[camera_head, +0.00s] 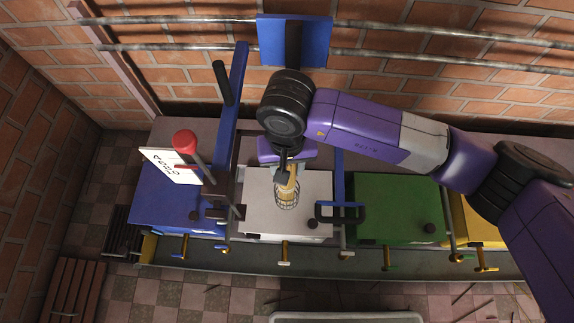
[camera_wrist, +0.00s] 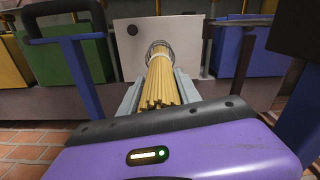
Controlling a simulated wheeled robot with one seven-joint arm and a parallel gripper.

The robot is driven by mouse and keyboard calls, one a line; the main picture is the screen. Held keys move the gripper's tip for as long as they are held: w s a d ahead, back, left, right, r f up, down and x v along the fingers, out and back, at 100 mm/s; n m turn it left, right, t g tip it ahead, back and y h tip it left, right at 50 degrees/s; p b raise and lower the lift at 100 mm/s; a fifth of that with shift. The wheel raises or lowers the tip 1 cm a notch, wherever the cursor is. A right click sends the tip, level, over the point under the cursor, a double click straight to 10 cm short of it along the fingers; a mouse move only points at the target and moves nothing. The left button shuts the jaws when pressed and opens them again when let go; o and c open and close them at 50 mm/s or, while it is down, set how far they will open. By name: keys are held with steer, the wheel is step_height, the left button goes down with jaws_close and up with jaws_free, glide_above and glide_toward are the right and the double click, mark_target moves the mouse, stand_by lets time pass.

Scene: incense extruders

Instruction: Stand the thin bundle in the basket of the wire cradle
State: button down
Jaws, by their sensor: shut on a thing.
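The thin bundle (camera_head: 290,187) is a set of pale yellow sticks. My gripper (camera_head: 288,172) is shut on it above the white box. In the wrist view the bundle (camera_wrist: 160,82) lies between the two grey fingers, its near ends toward the camera. The wire cradle (camera_head: 286,203) is a small round wire basket at the white box. Its ring (camera_wrist: 158,46) shows around or just behind the bundle's far end in the wrist view. The bundle's lower end overlaps the cradle in both views; I cannot tell how deep it sits.
The white box (camera_head: 255,190) stands between a blue box (camera_head: 165,208) and a green box (camera_head: 395,190). A blue lever post (camera_head: 230,110), a red knob (camera_head: 185,141) and a white sign (camera_head: 165,165) stand left. A blue bracket (camera_head: 340,212) is close on the right.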

steer(key=c, duration=0.8)
jaws_free()
steer(key=shift+o, duration=0.2)
steer(key=shift+r+p, duration=0.75)
steer(key=shift+r, duration=3.15)
